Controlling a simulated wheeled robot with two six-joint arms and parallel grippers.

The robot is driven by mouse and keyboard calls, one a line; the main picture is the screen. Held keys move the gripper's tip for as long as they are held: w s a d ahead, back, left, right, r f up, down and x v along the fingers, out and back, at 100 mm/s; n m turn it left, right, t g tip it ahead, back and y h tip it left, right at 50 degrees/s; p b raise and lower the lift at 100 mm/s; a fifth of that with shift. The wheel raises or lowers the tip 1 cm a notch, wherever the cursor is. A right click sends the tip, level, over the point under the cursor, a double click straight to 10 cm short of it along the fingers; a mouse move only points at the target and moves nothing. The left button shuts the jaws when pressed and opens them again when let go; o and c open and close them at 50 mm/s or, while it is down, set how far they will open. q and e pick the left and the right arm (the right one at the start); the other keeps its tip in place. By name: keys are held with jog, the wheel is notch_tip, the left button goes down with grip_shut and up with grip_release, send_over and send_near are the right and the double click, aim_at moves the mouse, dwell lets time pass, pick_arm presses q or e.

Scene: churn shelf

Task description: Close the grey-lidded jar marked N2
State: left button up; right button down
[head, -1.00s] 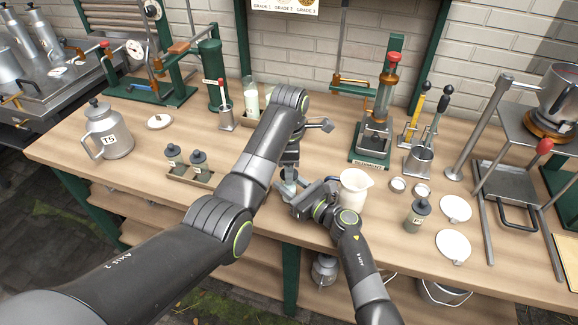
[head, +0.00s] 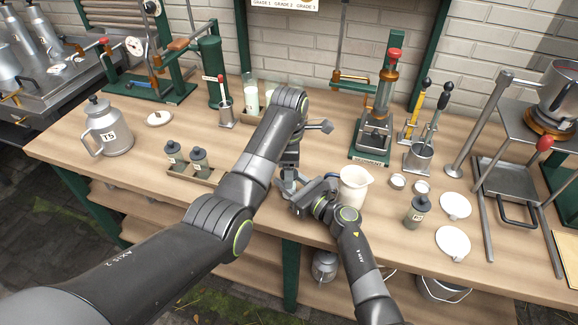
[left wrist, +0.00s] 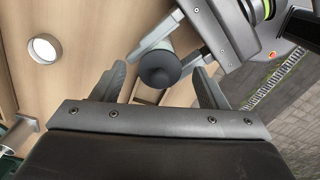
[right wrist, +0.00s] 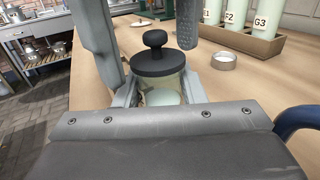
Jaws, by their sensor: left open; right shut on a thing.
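A jar (right wrist: 163,88) with a clear body and a dark grey knobbed lid (right wrist: 158,62) stands upright in my right gripper (right wrist: 160,95), which is shut on its body. The lid sits on top of the jar. No mark shows on this jar. My left gripper (left wrist: 160,75) is open and points down over it. Its fingers stand on either side of the lid, apart from the knob. The lid also shows between them in the left wrist view (left wrist: 160,68). In the head view my left gripper (head: 289,180) and right gripper (head: 294,193) mostly hide the jar.
Two grey-lidded jars stand in a small tray (head: 180,176) at the left, another jar (head: 419,210) at the right. A white pitcher (head: 354,188) stands close right of my right gripper. White discs (head: 453,244) lie at the right. The front left tabletop is clear.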

pick_arm(q)
notch_tip(320, 180, up, 8)
jog(key=shift+f, duration=0.25)
pick_arm(e)
jog(key=c, duration=0.8)
grip_release()
jog(key=shift+c, duration=0.2)
jog(key=shift+d, duration=0.1)
pick_arm(q)
jog(key=shift+f+b, duration=0.8)
jog(key=shift+f, duration=0.05)
pick_arm(e)
jog(key=v, duration=1.7)
jog(key=shift+s+r, duration=0.1)
jog(key=shift+s, duration=0.1)
